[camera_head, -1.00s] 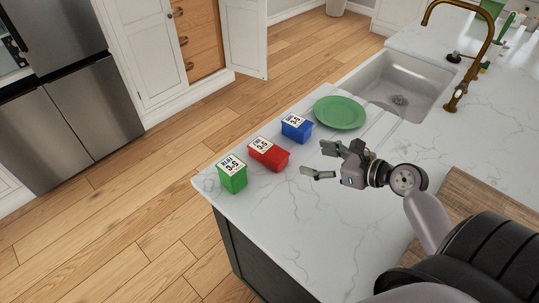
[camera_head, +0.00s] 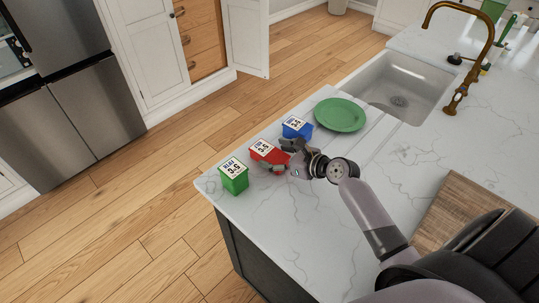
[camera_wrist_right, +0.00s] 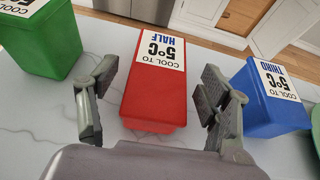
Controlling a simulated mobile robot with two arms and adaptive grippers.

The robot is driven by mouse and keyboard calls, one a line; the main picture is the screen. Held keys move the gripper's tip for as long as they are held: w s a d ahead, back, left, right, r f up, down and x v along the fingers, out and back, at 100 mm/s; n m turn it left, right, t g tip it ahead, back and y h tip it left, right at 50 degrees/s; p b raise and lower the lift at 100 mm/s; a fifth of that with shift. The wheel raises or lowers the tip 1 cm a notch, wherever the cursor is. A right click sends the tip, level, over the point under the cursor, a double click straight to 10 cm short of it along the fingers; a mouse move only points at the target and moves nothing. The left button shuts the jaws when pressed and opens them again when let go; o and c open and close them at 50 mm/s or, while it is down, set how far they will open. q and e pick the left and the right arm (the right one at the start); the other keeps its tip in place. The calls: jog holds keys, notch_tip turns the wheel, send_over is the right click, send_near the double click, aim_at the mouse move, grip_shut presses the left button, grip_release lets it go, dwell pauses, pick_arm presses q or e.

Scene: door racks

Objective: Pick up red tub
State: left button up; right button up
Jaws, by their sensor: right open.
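The red tub (camera_head: 265,151) stands on the white marble counter between a green tub and a blue tub. In the right wrist view the red tub (camera_wrist_right: 155,85) has a white label reading "COOL TO 5°C HALF". My right gripper (camera_head: 284,155) is at the red tub's near end. In the wrist view its two fingers (camera_wrist_right: 155,100) are spread, one on each side of the tub's near part, with a visible gap on each side. The gripper is open and holds nothing. It partly hides the tub's right end in the head view. My left gripper is not in view.
The green tub (camera_head: 234,180) stands at the left near the counter edge. The blue tub (camera_head: 297,128) is close to my right finger's side. A green plate (camera_head: 341,115) lies beyond it, next to the sink (camera_head: 400,90). A wooden board (camera_head: 455,215) lies at the right.

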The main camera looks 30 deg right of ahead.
aim_at(273, 154)
jog(key=shift+x, duration=1.55)
jog(key=shift+s, duration=0.1)
jog(key=shift+c, duration=0.4)
jog(key=shift+s, duration=0.1)
jog(key=shift+c, duration=0.6)
jog(key=c, duration=1.3)
jog(key=shift+r, duration=0.1)
